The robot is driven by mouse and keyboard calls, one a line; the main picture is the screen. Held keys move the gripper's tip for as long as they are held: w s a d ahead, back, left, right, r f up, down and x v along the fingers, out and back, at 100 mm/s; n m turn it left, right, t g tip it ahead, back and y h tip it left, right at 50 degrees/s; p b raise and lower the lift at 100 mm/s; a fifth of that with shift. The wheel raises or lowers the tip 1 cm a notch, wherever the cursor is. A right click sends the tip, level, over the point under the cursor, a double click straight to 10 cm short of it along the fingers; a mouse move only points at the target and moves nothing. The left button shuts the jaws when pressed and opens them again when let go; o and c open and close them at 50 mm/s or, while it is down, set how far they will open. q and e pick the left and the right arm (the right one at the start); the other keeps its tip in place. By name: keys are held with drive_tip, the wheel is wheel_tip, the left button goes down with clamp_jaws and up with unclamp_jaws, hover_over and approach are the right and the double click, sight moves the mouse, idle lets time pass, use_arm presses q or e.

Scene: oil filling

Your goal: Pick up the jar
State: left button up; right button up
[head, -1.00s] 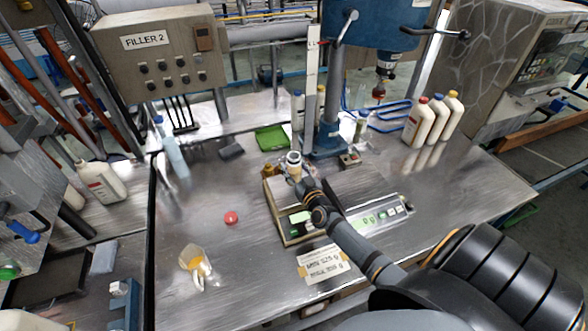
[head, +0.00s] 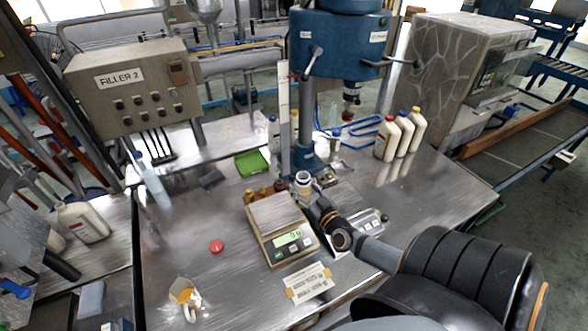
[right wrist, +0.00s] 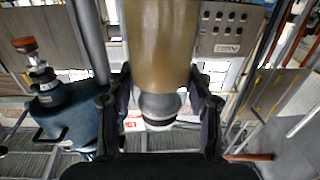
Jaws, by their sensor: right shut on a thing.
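The jar (head: 303,179) has a pale round rim. It is held up at the back right corner of the scale (head: 262,244), clear of its bare plate. My right gripper (head: 311,196) is shut on it, the arm coming in from the lower right. In the right wrist view the jar (right wrist: 160,45) is a brownish-amber cylinder between the two dark fingers of my right gripper (right wrist: 160,88). My left gripper is not in view.
A blue drill-press-like filler (head: 338,45) stands behind. White bottles (head: 402,136) stand at the back right. A red cap (head: 216,247) and a pitcher (head: 184,296) are on the left of the steel table (head: 180,225). A green tray (head: 252,162) lies behind.

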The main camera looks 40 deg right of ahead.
drive_tip(key=shift+s+d+r+p, duration=0.15)
drive_tip(key=shift+s+d+r, duration=0.15)
drive_tip(key=shift+s, duration=0.35)
drive_tip(key=shift+s+d+r+p, duration=0.2)
drive_tip(key=shift+s+r, duration=0.15)
drive_tip(key=shift+s, duration=0.25)
drive_tip(key=shift+a+f, duration=0.25)
drive_tip(key=shift+a, duration=0.15)
drive_tip(key=a+f+y+b, duration=0.1)
drive_tip(key=a+f+b, duration=0.1)
drive_tip(key=a, duration=0.6)
drive_tip(key=w+a+f+n+y+b, duration=0.1)
drive_tip(key=a+f+b, duration=0.2)
drive_tip(key=a+b, duration=0.2)
drive_tip(key=w+a+f+n+y+b, duration=0.1)
drive_tip(key=a+f+b, duration=0.2)
drive_tip(key=a, duration=0.7)
drive_tip(key=shift+a+f, duration=0.25)
drive_tip(key=shift+a, duration=0.05)
drive_tip(key=shift+d, duration=0.1)
